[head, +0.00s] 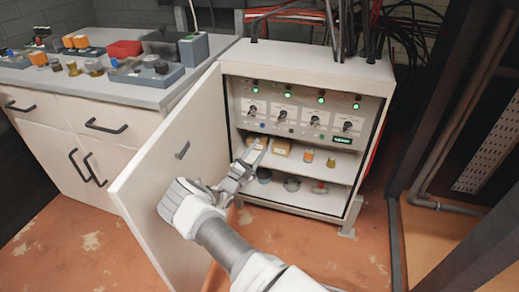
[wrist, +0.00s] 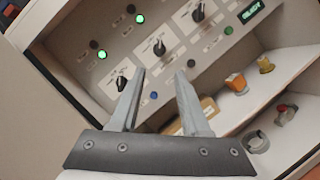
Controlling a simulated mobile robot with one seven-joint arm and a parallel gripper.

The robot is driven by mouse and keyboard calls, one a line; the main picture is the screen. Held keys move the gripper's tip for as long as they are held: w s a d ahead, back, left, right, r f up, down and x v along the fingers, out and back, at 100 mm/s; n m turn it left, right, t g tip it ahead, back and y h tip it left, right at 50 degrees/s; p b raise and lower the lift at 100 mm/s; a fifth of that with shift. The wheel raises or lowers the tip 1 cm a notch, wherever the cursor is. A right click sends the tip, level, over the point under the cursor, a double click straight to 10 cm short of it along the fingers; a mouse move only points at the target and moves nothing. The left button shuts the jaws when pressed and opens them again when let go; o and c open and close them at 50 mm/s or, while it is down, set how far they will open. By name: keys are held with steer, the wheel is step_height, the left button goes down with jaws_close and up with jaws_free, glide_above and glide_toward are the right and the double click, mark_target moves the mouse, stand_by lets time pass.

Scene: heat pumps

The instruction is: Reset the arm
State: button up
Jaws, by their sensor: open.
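My gripper (head: 250,164) is in front of the open white cabinet (head: 320,58), near its left side and level with the shelves. In the wrist view my gripper (wrist: 158,82) is open, its two fingers apart with nothing between them. The fingers point toward the cabinet's control panel (wrist: 160,52), which has black rotary knobs and lit green lamps. The fingers cover part of the panel's lower edge and part of a brown box (wrist: 205,112) on the shelf.
The cabinet door (head: 165,180) stands open beside my arm, on its left. The shelves (head: 335,165) hold boxes and small orange and grey parts. A counter (head: 190,88) with trays and parts is at the left. A dark metal frame (head: 440,130) stands at the right.

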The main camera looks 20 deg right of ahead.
stand_by(0.4)
steer(key=s+d+r+m+g+y, duration=0.2)
steer(key=s+d+r+m+g, duration=0.2)
steer(key=s+r+m+g, duration=0.3)
steer(key=s+d+r+m+g+y, duration=0.25)
steer(key=s+r+m+g, duration=0.35)
steer(key=s+r, duration=0.3)
steer(key=s+a+r+m+t+y, duration=0.1)
steer(key=s+a+r+t+y, duration=0.1)
steer(key=s+a+r+y, duration=0.5)
steer(key=s+a+r+m+t+y, duration=0.1)
steer(key=s+a+r+t, duration=0.3)
steer(key=s, duration=0.7)
steer(key=s+a+r+m+y, duration=0.1)
steer(key=s+a+r+y, duration=0.3)
steer(key=s+a, duration=0.45)
step_height(320, 180, up, 28)
steer(key=p, duration=2.8)
steer(key=shift+s+d+f, duration=0.2)
steer(key=shift+d, duration=0.25)
steer(key=shift+d, duration=0.15)
